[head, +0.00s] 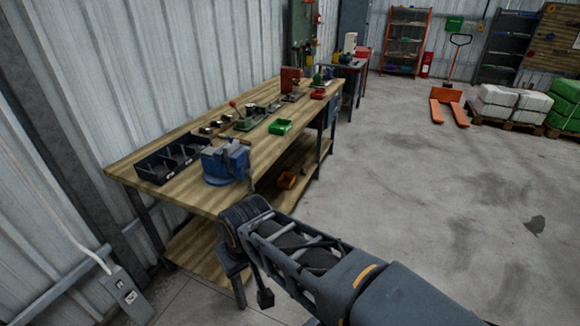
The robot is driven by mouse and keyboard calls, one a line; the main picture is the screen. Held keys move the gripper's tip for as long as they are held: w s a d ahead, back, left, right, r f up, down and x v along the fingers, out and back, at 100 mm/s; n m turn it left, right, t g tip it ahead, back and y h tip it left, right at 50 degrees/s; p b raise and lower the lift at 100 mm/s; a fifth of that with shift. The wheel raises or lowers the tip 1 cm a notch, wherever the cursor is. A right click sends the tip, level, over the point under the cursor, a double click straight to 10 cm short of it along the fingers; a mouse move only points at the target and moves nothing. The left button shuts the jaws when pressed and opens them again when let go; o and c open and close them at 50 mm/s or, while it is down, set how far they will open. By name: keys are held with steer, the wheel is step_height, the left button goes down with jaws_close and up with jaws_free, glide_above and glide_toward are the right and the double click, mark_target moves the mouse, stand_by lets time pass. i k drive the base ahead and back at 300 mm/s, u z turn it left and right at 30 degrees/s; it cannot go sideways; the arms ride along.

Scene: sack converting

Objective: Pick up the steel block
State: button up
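I cannot pick out the steel block with certainty. Several small metallic pieces (206,130) lie on the wooden workbench (150,154), behind the blue vise (224,164), and are too small to identify. My arm reaches in from the lower right to the bench's near end. Dark parts at its end, which seem to be my gripper (252,284), hang down in front of the bench, below its top and apart from the metallic pieces. Its fingers are not clear, and nothing is visibly held.
A black divided bin (172,163) sits at the bench's near left. A green tray (280,127) and a red press (290,79) stand farther back. The concrete floor (420,190) to the right is open, with an orange pallet jack (449,104) beyond.

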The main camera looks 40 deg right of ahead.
mark_target(230, 147)
steer(key=u, duration=0.4)
steer(key=k, duration=1.25)
steer(key=u, duration=0.9)
steer(key=i, duration=1.25)
steer(key=z, duration=0.45)
steer(key=i, duration=0.85)
steer(key=z, duration=1.4)
steer(key=i, duration=0.6)
steer(key=z, duration=0.55)
